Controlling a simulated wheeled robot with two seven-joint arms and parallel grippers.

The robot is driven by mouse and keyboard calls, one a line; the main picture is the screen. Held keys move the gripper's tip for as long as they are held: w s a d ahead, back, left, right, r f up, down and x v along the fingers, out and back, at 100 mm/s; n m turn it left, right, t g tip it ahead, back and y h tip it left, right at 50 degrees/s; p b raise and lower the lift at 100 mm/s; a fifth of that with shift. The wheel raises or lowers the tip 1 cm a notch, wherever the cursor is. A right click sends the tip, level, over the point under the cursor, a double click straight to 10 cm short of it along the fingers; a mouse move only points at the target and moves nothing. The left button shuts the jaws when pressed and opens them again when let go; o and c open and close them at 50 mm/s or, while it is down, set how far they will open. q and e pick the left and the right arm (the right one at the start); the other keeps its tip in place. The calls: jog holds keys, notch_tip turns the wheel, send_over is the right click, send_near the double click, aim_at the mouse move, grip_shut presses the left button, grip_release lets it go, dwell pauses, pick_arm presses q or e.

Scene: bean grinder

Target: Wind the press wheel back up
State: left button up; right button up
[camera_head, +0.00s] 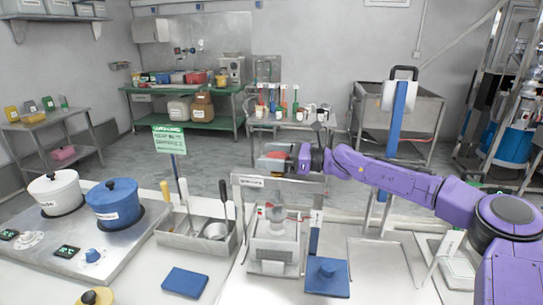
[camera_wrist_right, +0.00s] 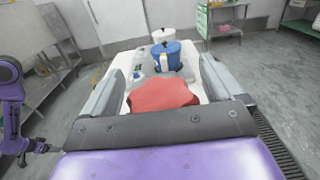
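The press (camera_head: 251,182) is a metal frame standing on the counter, with a clear-sided part and a pale block below its top bar. The red press wheel (camera_wrist_right: 162,95) lies between the two grey fingers of my right gripper (camera_wrist_right: 163,82). The fingers are wide apart, on either side of the wheel, and I see no clear grip on it. In the head view my right gripper (camera_head: 272,155) is at the top of the press, its arm coming from the right. My left gripper is outside the head view; a dark gripper (camera_wrist_right: 36,147) on a purple arm shows small in the wrist view.
Left of the press are a metal bin (camera_head: 197,236) with tools, a blue pot (camera_head: 114,207) and a white pot (camera_head: 55,194) on a stove. A blue post (camera_head: 397,115) stands behind my right arm.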

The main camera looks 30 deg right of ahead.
jog(key=v, duration=1)
jog(key=shift+s+d+b, duration=0.15)
jog(key=shift+d+b, duration=0.1)
jog(key=shift+b, duration=0.15)
